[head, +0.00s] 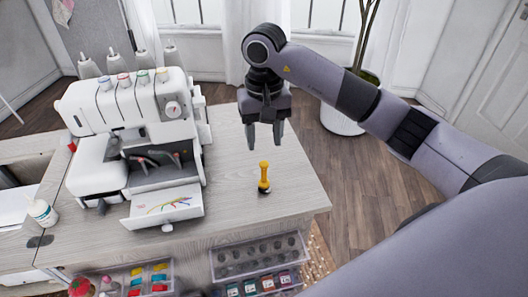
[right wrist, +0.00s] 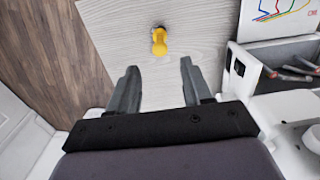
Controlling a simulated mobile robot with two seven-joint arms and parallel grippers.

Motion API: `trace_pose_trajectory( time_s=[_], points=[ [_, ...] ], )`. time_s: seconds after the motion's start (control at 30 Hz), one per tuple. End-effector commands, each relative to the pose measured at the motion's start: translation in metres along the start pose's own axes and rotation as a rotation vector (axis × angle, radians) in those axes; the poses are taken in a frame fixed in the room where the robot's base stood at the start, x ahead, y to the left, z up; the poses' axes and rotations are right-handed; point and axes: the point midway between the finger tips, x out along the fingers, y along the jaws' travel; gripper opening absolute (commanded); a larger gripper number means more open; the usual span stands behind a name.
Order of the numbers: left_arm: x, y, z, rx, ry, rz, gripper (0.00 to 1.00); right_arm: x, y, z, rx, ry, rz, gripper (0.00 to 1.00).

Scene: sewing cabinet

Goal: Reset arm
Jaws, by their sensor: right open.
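My right gripper (head: 264,136) is open and empty, pointing down above the cabinet top (head: 283,180). Its two fingers also show apart in the right wrist view (right wrist: 160,85). A small yellow tool with a dark base (head: 264,177) stands upright on the cabinet top, below and in front of the gripper. In the right wrist view the yellow tool (right wrist: 159,41) lies beyond the fingertips, apart from them. My left gripper is not in view.
A white sewing machine (head: 95,168) with its front cover (head: 165,208) folded down stands left of the tool. Open drawers hold bobbins (head: 262,252) and coloured spools (head: 158,278) below the front edge. A potted plant (head: 343,118) stands behind my right arm. The cabinet's right part is mostly clear.

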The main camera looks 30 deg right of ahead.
Motion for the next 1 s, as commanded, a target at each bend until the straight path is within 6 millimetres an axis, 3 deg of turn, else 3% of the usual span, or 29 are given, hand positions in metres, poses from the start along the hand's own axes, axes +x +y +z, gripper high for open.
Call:
trace_pose_trajectory(
  time_s=[0.2, 0.73, 0.87, 1.0],
  points=[
    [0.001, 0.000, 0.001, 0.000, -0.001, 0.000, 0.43, -0.012, 0.000, 0.000, 0.001, 0.000, 0.000, 0.49],
    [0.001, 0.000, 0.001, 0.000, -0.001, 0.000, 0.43, -0.009, -0.004, 0.002, 0.001, -0.003, -0.016, 0.49],
    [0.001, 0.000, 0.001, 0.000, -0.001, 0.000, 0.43, 0.002, -0.033, 0.013, 0.016, -0.026, -0.141, 0.49],
    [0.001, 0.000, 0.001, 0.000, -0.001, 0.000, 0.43, 0.013, -0.092, 0.042, 0.086, -0.112, -0.418, 0.49]
  ],
)
